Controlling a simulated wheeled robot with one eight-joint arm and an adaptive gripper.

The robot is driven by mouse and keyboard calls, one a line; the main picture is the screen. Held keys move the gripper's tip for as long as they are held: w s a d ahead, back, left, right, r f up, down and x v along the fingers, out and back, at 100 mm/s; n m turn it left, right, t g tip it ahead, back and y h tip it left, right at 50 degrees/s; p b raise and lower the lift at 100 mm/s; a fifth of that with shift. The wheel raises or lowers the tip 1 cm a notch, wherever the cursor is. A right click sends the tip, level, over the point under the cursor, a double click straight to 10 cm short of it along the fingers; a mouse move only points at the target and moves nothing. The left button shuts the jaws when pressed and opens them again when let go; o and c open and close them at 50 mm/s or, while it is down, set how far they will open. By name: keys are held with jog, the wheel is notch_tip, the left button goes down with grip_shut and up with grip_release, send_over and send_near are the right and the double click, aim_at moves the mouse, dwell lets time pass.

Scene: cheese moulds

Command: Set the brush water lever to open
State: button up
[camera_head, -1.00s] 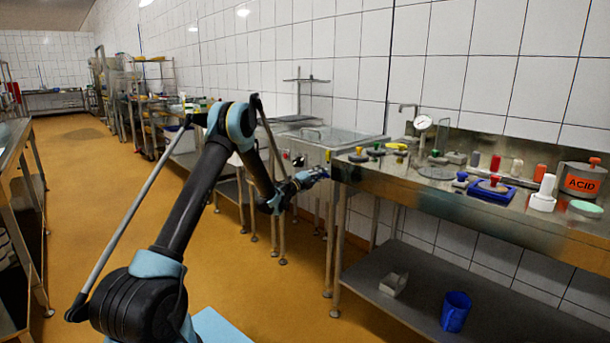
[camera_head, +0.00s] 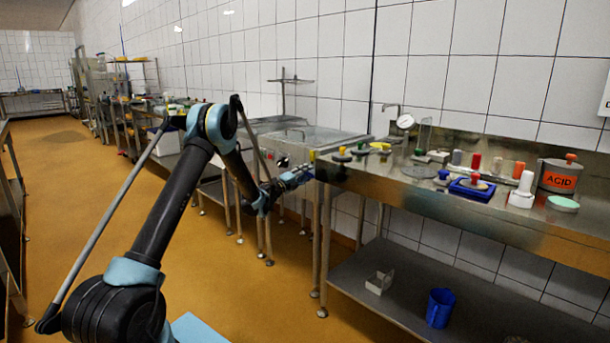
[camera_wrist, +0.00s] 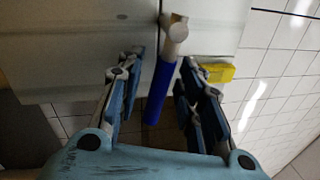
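The water lever has a blue handle (camera_wrist: 160,92) on a pale metal pivot, in the middle of the wrist view. It hangs down, slightly tilted, in front of a grey metal panel. My gripper (camera_wrist: 158,85) is open, with one finger on each side of the blue handle; I cannot tell whether either finger touches it. In the head view my gripper (camera_head: 297,177) is at the left end of the steel counter, and the lever cannot be made out clearly there.
A yellow piece (camera_wrist: 216,72) sits just right of my right finger. The steel counter (camera_head: 420,205) carries gauges, coloured knobs and an ACID pot (camera_head: 560,176). A blue cup (camera_head: 440,307) stands on the lower shelf. The orange floor at left is clear.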

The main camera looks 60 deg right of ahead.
jog(key=shift+w+a, duration=0.15)
jog(key=shift+a, duration=0.05)
jog(key=v, duration=1.1)
jog(key=shift+a, duration=0.25)
jog(key=shift+w+f, duration=0.1)
jog(key=shift+w, duration=0.05)
